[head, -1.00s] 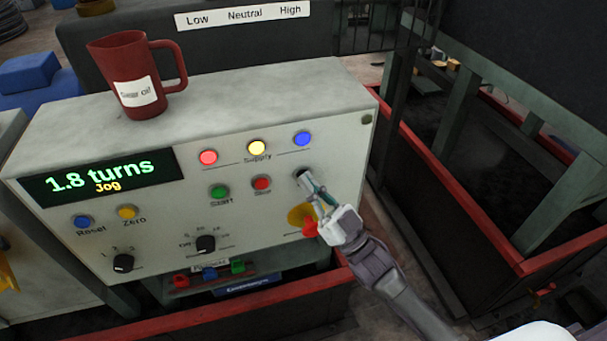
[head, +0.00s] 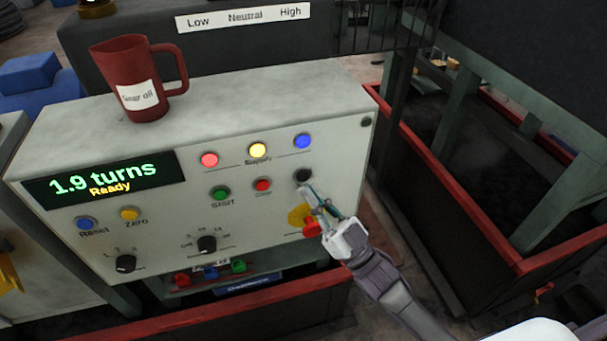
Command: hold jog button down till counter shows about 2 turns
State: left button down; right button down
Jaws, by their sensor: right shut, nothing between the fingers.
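The counter display (head: 104,180) on the grey control box reads 1.9 turns, with Ready below it in yellow. The black jog button (head: 303,175) is on the right of the panel, right of the red stop button (head: 263,185). My right gripper (head: 306,191) is shut and empty. Its fingertips are just below the black button and appear slightly apart from it. My left gripper is not in view.
A red emergency knob on a yellow plate (head: 296,215) sits beside my right fingers, partly hidden. A green start button (head: 220,193) and dials are further left. A red gear oil jug (head: 142,82) stands on the box top.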

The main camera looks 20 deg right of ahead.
jog(key=s+p, duration=0.1)
jog(key=s, duration=0.3)
dwell(1.0)
